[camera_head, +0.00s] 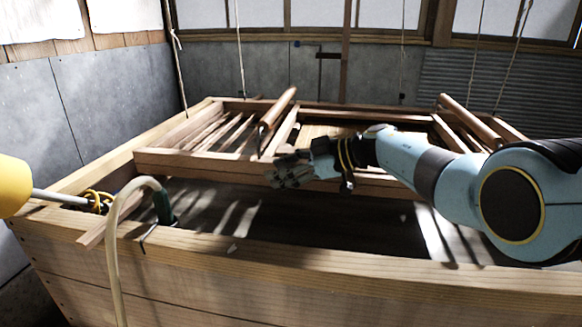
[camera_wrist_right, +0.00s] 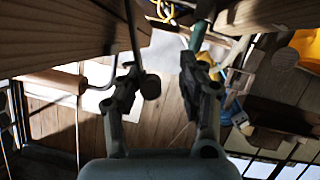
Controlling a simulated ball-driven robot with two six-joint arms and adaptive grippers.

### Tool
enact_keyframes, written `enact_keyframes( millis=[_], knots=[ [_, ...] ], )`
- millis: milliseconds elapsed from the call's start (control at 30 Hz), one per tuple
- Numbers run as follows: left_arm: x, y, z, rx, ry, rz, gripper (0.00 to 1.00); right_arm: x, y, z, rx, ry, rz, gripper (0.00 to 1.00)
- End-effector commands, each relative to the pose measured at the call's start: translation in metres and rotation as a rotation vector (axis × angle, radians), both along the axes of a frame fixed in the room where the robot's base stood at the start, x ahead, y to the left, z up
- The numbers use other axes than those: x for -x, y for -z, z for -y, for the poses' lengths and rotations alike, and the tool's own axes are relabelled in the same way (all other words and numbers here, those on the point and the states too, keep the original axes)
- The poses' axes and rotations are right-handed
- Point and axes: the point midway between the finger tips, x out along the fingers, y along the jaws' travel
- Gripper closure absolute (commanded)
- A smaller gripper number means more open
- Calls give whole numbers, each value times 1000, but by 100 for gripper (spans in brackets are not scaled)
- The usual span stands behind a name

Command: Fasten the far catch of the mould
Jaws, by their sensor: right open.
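The mould (camera_head: 165,160) is a wooden frame with slats, lying level over a large wooden vat (camera_head: 330,268). Dark brown rounded bars (camera_head: 279,107) cross its top at left and right. My right gripper (camera_head: 284,174) reaches in from the right and is in front of the mould's near rail. In the right wrist view its two fingers (camera_wrist_right: 165,88) are apart. A thin rod with a dark knob (camera_wrist_right: 150,87) shows beside the left finger; I cannot tell whether they touch. I cannot make out the far catch for certain. My left gripper is not visible.
A pale hose (camera_head: 112,250) bends over the vat's near rim at left. A yellow rounded object with a grey rod (camera_head: 52,196) is at the left edge. Ropes (camera_head: 239,50) hang from above. A wooden-handled bent wire (camera_wrist_right: 55,82) shows in the right wrist view.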

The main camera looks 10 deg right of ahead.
Motion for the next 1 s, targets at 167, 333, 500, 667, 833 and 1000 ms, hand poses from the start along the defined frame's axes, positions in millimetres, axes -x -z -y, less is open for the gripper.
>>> enact_keyframes(
  millis=[167,333,500,667,833,1000],
  knots=[
    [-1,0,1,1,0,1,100,6,-2,16,5,5,-1,58],
    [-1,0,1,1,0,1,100,18,-14,42,7,5,1,58],
    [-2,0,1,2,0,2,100,33,-29,72,5,2,1,58],
    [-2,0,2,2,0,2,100,43,-39,91,3,0,0,58],
    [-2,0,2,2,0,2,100,47,-43,99,1,-1,-1,58],
    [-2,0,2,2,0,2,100,47,-43,99,0,-2,-1,58]
  ],
)
